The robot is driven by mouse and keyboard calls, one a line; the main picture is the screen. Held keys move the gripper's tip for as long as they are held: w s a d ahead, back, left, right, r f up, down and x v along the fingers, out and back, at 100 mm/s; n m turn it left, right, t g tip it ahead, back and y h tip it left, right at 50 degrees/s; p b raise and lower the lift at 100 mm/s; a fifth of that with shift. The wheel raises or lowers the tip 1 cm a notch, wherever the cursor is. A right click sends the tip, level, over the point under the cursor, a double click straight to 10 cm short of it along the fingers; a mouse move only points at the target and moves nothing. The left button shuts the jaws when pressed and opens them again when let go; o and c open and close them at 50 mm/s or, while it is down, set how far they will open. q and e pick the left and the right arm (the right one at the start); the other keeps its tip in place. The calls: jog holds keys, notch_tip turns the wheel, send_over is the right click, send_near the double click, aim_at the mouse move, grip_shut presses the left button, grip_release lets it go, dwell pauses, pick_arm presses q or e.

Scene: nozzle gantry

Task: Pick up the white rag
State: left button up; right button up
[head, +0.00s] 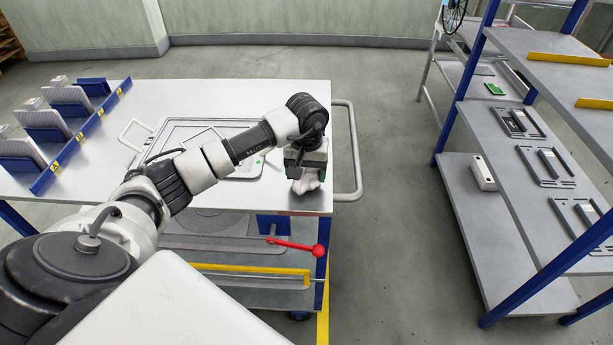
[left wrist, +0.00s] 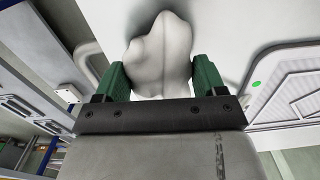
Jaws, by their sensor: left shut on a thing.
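The white rag (head: 306,183) shows just below my left gripper, near the right front corner of the white table (head: 180,95). In the left wrist view the crumpled rag (left wrist: 160,52) sits between the green fingers of my left gripper (left wrist: 163,78). The left gripper (head: 306,170) is shut on the rag. I cannot tell whether the rag still touches the tabletop. My right gripper is not in view.
A grey framed panel (head: 185,133) lies on the table beside the gripper. A blue rack with grey plates (head: 65,145) stands at the left. A rail handle (head: 357,150) edges the table's right side. Shelves (head: 470,195) stand at right; floor between is clear.

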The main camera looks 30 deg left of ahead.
aim_at(310, 173)
pick_arm(q)
jog(key=r, duration=0.1)
jog(key=d+r, duration=0.1)
jog(key=r, duration=0.1)
jog(key=shift+s, duration=0.15)
jog(key=s+d+r+b, duration=0.1)
jog(key=s+d+r, duration=0.3)
jog(key=d, duration=0.6)
notch_tip(310, 173, up, 2)
jog(key=shift+r, duration=0.1)
